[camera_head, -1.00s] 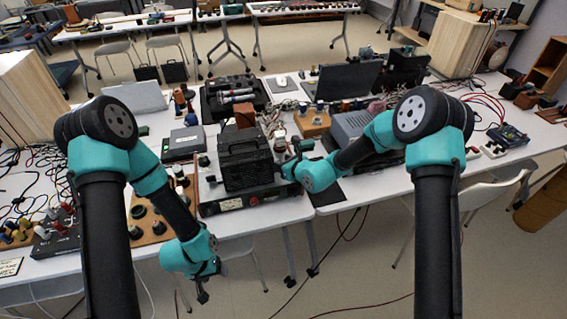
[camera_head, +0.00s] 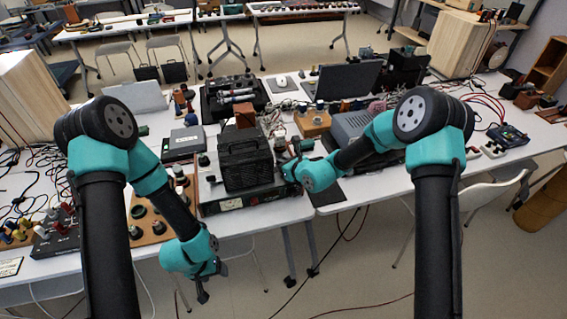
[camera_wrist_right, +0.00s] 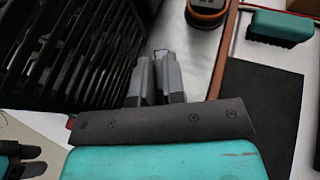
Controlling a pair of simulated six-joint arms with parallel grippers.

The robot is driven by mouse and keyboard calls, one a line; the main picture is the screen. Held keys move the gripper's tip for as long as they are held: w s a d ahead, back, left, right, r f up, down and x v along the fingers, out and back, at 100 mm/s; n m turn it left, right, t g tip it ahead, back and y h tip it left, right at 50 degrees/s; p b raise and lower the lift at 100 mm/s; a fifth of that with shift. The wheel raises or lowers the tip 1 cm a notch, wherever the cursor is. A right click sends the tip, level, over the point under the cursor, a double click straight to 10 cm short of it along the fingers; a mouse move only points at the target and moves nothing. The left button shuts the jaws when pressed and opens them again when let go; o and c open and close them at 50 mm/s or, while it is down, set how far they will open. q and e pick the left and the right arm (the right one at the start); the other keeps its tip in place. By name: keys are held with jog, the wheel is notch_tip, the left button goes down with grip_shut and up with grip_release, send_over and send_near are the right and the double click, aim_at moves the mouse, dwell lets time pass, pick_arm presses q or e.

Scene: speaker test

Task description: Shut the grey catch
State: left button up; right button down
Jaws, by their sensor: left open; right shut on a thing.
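A black slatted box (camera_head: 245,160) stands on a flat dark unit (camera_head: 235,202) at the table's front edge. Its slatted side fills the left of the right wrist view (camera_wrist_right: 75,55). My right gripper (camera_head: 283,164) is beside the box's right side. In the right wrist view its two grey fingers (camera_wrist_right: 160,68) are close together, shut on a small thin grey piece (camera_wrist_right: 160,51), which looks like the grey catch. The fingers hide most of it. My left gripper (camera_head: 203,293) is open and empty, pointing down in front of the table, away from the box.
A grey case (camera_head: 183,143) stands left of the box, and a wooden board with knobs (camera_head: 148,225) lies at front left. A grey device (camera_head: 355,127) and an open laptop (camera_head: 347,80) are to the right. A dark mat (camera_wrist_right: 262,100) lies right of my right gripper.

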jog(key=shift+w+n+g+y, duration=0.1)
jog(key=shift+n+g+y, duration=0.2)
jog(key=shift+n+y, duration=0.2)
jog(key=shift+w+d+n+g+y, duration=0.1)
jog(key=shift+n+g+y, duration=1.1)
jog(key=shift+n+g, duration=0.4)
jog(key=n+g+y, duration=0.1)
jog(key=n+g, duration=0.3)
jog(key=shift+w+n+g, duration=0.15)
jog(key=shift+n+g, duration=0.15)
jog(key=shift+g, duration=0.1)
jog(key=n+g, duration=0.5)
jog(key=g, duration=0.1)
jog(key=shift+w, duration=0.2)
jog(key=shift+n+g+h, duration=1)
jog(key=shift+n+g, duration=1)
jog(key=shift+g, duration=0.1)
jog(key=c, duration=1)
grip_release()
